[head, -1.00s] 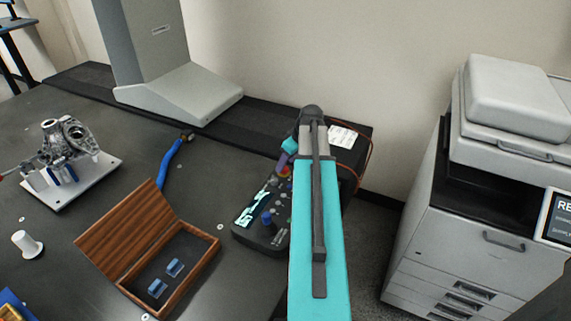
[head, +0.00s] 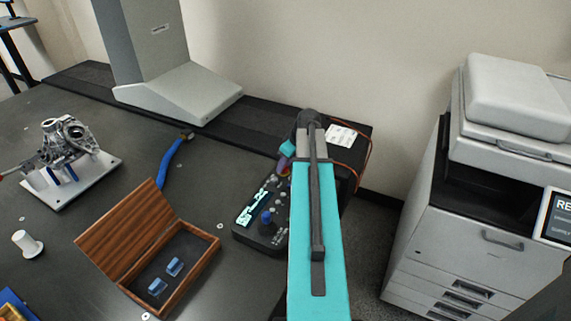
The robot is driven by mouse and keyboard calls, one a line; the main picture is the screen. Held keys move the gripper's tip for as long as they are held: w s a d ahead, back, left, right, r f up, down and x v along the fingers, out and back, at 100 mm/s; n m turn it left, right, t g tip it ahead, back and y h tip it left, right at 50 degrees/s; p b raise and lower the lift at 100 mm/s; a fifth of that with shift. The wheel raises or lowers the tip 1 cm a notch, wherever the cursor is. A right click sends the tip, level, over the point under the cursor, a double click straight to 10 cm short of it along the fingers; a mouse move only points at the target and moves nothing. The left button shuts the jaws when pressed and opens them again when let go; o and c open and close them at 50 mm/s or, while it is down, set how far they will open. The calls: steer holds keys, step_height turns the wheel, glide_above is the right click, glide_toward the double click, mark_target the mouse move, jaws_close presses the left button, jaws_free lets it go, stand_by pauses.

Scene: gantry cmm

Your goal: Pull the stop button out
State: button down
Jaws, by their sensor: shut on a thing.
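The black control pendant (head: 262,236) lies on the dark table, partly hidden behind my turquoise arm. It has a lit display (head: 251,207), a blue joystick (head: 267,217) and several small knobs. The stop button (head: 285,172) shows only as a small patch of red and yellow at the pendant's far end. My gripper (head: 284,164) is over that end, pointing down, and is shut on the stop button. The fingertips are small and mostly hidden, so the exact hold and the button's height are unclear.
An open wooden box (head: 190,262) with blue blocks stands left of the pendant. A blue-handled tool (head: 174,160) lies behind it. A metal casting on a plate (head: 75,180) is at the far left. A grey machine column (head: 178,97) stands behind; a printer (head: 470,220) is at right.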

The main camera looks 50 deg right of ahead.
steer(key=shift+r, duration=0.45)
steer(key=c, duration=1.3)
jaws_free()
steer(key=shift+o, duration=0.2)
steer(key=shift+r, duration=0.2)
steer(key=b+v, duration=0.1)
steer(key=v, duration=1.2)
steer(key=shift+r+b, duration=0.25)
steer(key=shift+b, duration=0.05)
steer(key=shift+r, duration=0.1)
